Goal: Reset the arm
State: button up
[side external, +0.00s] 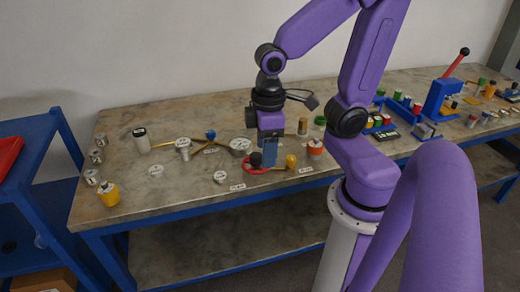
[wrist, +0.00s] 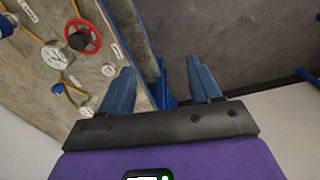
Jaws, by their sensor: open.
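My gripper (side external: 270,150) hangs from the purple arm over the front middle of the bench, pointing down, close to the red ring-shaped handwheel in the side view. In the wrist view, my gripper (wrist: 163,92) shows two blue fingers spread apart with nothing between them. The red handwheel (wrist: 94,40) with a dark knob lies to the left of the fingers there, apart from them. In the side view, the fingers partly hide the handwheel (side external: 247,167). I cannot tell their exact height above the bench.
The bench (side external: 160,220) holds flanged vessels (side external: 240,145) joined by brass pipes, a white cylinder (side external: 141,140), a yellow canister (side external: 108,193) and small metal cans (side external: 92,177) at left. A blue press (side external: 440,100) with a red lever stands at right. The bench's front-left surface is mostly clear.

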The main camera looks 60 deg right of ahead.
jog(key=s+a+n, duration=0.2)
jog(key=s+n, duration=0.3)
jog(key=s, duration=0.2)
jog(key=shift+a+r, duration=0.25)
jog(key=shift+r, duration=0.05)
